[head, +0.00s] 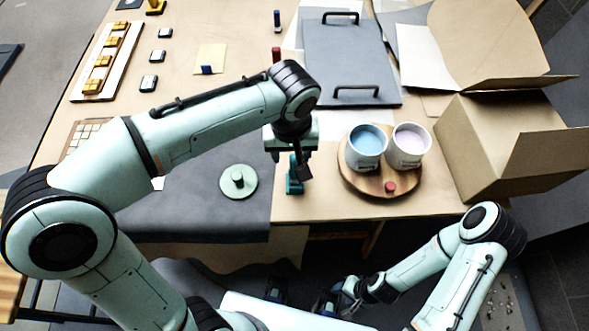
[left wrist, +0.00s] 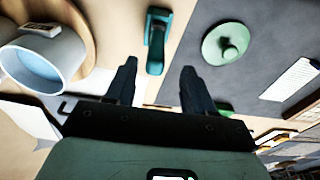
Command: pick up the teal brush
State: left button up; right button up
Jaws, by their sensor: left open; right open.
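The teal brush (head: 293,186) lies on the brown table top beside the edge of the dark grey mat, partly hidden under my left gripper (head: 301,168) in the head view. In the left wrist view the brush (left wrist: 156,42) shows whole, ahead of my left gripper (left wrist: 157,70) and roughly centred between its fingertips. The left fingers are spread with nothing between them. My right gripper (head: 330,300) is low in the head view, in front of the table and far from the brush; its open jaws look empty.
A round wooden tray (head: 356,180) with a blue-filled cup (head: 367,147) and a pink-filled cup (head: 408,146) stands right of the brush. A green knobbed disc (head: 238,182) lies left on the dark mat (head: 200,215). An open cardboard box (head: 490,140) stands far right.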

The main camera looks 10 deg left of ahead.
pick_arm(q)
jog(key=f, duration=0.5)
jog(key=shift+w+d+f, duration=0.25)
jog(key=shift+f, duration=0.05)
grip_shut()
